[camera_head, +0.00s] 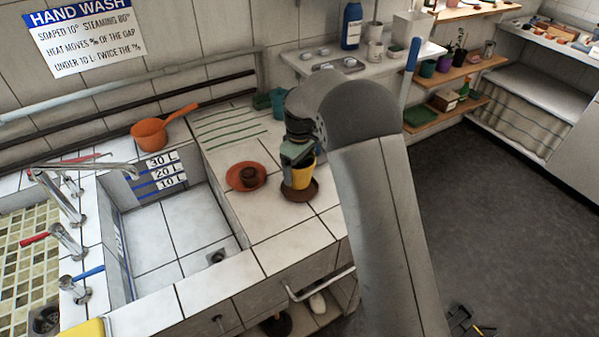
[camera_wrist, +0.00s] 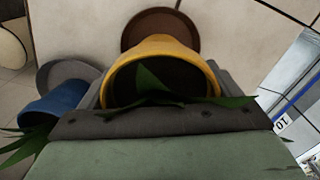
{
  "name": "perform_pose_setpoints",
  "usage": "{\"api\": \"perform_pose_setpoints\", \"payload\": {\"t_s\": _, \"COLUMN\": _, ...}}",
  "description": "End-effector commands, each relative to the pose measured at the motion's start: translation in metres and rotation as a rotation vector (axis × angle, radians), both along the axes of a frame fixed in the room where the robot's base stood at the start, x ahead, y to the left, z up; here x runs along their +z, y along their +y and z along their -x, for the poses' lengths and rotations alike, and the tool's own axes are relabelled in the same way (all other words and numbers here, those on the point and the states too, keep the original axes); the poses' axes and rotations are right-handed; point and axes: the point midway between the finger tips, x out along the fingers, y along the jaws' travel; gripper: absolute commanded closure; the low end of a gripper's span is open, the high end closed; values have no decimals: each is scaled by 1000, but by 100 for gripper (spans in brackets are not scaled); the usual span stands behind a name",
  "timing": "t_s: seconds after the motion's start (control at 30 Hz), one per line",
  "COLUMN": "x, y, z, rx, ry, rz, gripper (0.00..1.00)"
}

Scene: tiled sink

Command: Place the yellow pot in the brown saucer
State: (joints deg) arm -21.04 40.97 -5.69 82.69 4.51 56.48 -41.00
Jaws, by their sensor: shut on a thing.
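The yellow pot (camera_head: 303,174) holds a plant, and its green leaves show in the wrist view. My gripper (camera_head: 296,156) is shut on the yellow pot near its rim; the pot's rim faces the camera in the wrist view (camera_wrist: 205,72). The pot is upright or nearly so, over the brown saucer (camera_head: 300,195) on the tiled counter. The saucer also shows past the pot in the wrist view (camera_wrist: 160,20). Part of the saucer is hidden by the pot. I cannot tell whether the pot touches it.
An orange-red saucer (camera_head: 260,183) with a small brown pot (camera_head: 249,174) stands just left. A blue pot (camera_wrist: 55,108) and grey saucer (camera_wrist: 66,72) show in the wrist view. The sink basin (camera_head: 175,230) is left; an orange pan (camera_head: 150,135) lies behind.

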Motion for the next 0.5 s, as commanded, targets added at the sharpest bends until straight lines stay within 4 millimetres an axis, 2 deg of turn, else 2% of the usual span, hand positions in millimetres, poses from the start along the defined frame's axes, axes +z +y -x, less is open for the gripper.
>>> {"api": "perform_pose_setpoints", "payload": {"t_s": 0.1, "x": -19, "y": 0, "z": 1, "rx": 0, "ry": 3, "rz": 2, "gripper": 50}}
{"api": "perform_pose_setpoints", "payload": {"t_s": 0.2, "x": -28, "y": 0, "z": 1, "rx": 1, "ry": 1, "rz": 2, "gripper": 50}}
{"api": "perform_pose_setpoints", "payload": {"t_s": 0.5, "x": -31, "y": 0, "z": 1, "rx": 0, "ry": 0, "rz": 1, "gripper": 50}}
